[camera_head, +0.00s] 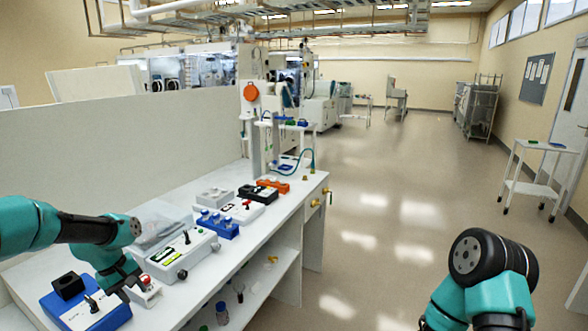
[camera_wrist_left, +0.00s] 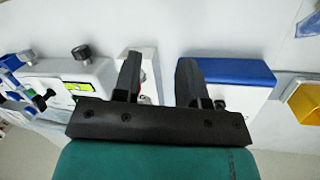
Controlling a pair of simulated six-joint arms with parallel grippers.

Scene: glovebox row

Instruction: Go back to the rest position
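My left gripper (camera_head: 130,290) is over the front left of the bench, close to a small white box with a red button (camera_head: 149,284). In the left wrist view my left gripper (camera_wrist_left: 158,80) has its two black fingers apart, with nothing held between them. Part of the white box (camera_wrist_left: 150,92) shows behind the fingers. A blue box (camera_wrist_left: 235,71) lies to the right of them there. Of my right arm, only teal and black links show at the lower right of the head view. Its gripper is out of view.
The white bench (camera_head: 262,232) holds a blue-based box (camera_head: 105,318), a white instrument (camera_head: 200,257), a blue block with vials (camera_head: 218,226) and an orange box (camera_head: 273,186). A partition (camera_head: 110,150) stands behind. The aisle floor (camera_head: 400,200) is clear.

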